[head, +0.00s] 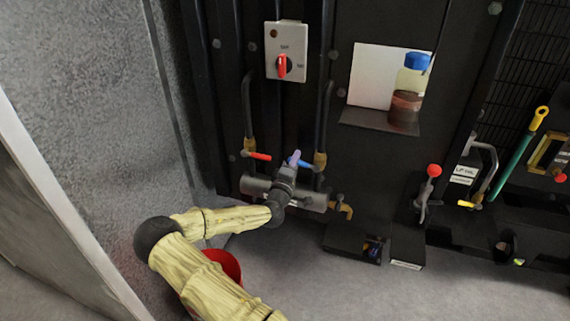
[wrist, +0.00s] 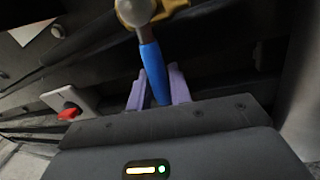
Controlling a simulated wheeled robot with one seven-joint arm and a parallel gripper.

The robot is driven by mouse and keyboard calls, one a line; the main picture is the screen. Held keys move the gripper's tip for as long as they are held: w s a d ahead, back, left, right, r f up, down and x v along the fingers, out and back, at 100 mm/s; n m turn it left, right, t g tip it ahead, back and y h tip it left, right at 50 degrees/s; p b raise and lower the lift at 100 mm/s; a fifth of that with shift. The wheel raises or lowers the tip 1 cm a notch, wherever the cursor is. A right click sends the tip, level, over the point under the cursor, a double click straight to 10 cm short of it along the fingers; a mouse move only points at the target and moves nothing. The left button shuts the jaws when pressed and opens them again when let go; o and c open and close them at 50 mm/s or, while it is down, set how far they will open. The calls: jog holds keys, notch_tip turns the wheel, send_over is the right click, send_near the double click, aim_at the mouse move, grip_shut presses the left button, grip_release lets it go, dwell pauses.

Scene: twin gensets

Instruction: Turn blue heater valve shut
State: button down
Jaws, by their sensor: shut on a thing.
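The blue heater valve handle (wrist: 153,72) runs down between the two purple fingers of my gripper (wrist: 158,90) in the wrist view. The fingers are shut on it. Its upper end meets a brass and grey valve body (wrist: 140,10). In the head view my gripper (head: 294,158) is at the blue handle (head: 303,163), beside the right brass fitting (head: 320,160) above the heater cylinder. My wrist hides part of the cylinder (head: 255,187).
A red-handled valve (head: 259,156) sits close on the left. A grey switch box (head: 286,50) with a red knob is above. A bottle with a blue cap (head: 408,92) stands on a shelf to the right. A red bucket (head: 226,264) is on the floor behind my arm.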

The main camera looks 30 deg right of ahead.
jog(key=shift+f+n+t+b, duration=0.3)
jog(key=shift+f+n+b, duration=0.35)
jog(key=shift+n, duration=0.55)
jog(key=shift+w+a, duration=0.1)
jog(key=c, duration=1.3)
grip_release()
jog(key=v, duration=1.1)
jog(key=b+v, duration=0.1)
jog(key=v, duration=0.5)
jog(key=shift+s+a+r, duration=0.15)
jog(key=shift+s+r, duration=0.05)
jog(key=shift+s, duration=0.1)
